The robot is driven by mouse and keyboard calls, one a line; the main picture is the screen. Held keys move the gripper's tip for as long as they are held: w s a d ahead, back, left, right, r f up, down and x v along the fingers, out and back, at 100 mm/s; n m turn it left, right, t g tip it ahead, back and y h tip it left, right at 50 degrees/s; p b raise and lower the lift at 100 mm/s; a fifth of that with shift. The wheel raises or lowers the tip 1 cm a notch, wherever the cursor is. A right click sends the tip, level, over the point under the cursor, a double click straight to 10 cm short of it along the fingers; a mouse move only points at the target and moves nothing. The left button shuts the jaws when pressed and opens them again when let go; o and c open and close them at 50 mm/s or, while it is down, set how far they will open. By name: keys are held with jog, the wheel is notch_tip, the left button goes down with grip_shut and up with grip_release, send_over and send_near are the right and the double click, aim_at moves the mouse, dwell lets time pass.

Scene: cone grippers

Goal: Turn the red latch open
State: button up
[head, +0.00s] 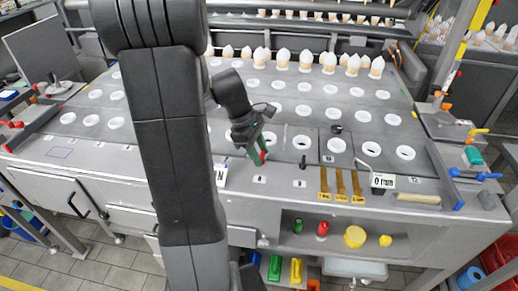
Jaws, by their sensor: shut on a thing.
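My gripper (258,150) is in the middle of the head view, at the front of the grey machine top (130,165). It points down, with dark fingers and a green part along them. A small red piece, the red latch (264,157), shows at the fingertips, and the gripper is shut on it. The fingers hide most of the latch, so its angle is hard to tell.
Rows of white-ringed holes (303,142) cover the machine top, with white-tipped cones (283,58) behind. A small black lever (303,163) stands just right of my gripper.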

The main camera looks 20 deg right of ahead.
jog(key=m+p, duration=0.1)
jog(key=m, duration=0.1)
jog(key=m+g+y+p, duration=0.1)
jog(key=m, duration=0.1)
jog(key=shift+w+d+r+m, duration=0.1)
jog(key=shift+d+r+m, duration=0.05)
jog(key=shift+m, duration=0.15)
jog(key=m+y+p, duration=0.1)
jog(key=m, duration=0.2)
jog(key=shift+d+m+y+p, duration=0.1)
jog(key=shift+m+y+p, duration=0.2)
jog(key=shift+m+p, duration=0.1)
jog(key=m+y+p, duration=0.1)
jog(key=m, duration=0.2)
jog(key=shift+d, duration=0.1)
jog(key=shift+d+m+y+p, duration=0.15)
jog(key=shift+m+y, duration=0.3)
jog(key=shift+m, duration=0.6)
jog(key=shift+a+m+y+p, duration=0.15)
jog(key=shift+m+y, duration=0.3)
jog(key=shift+m, duration=0.6)
jog(key=shift+d, duration=0.1)
jog(key=o, duration=1)
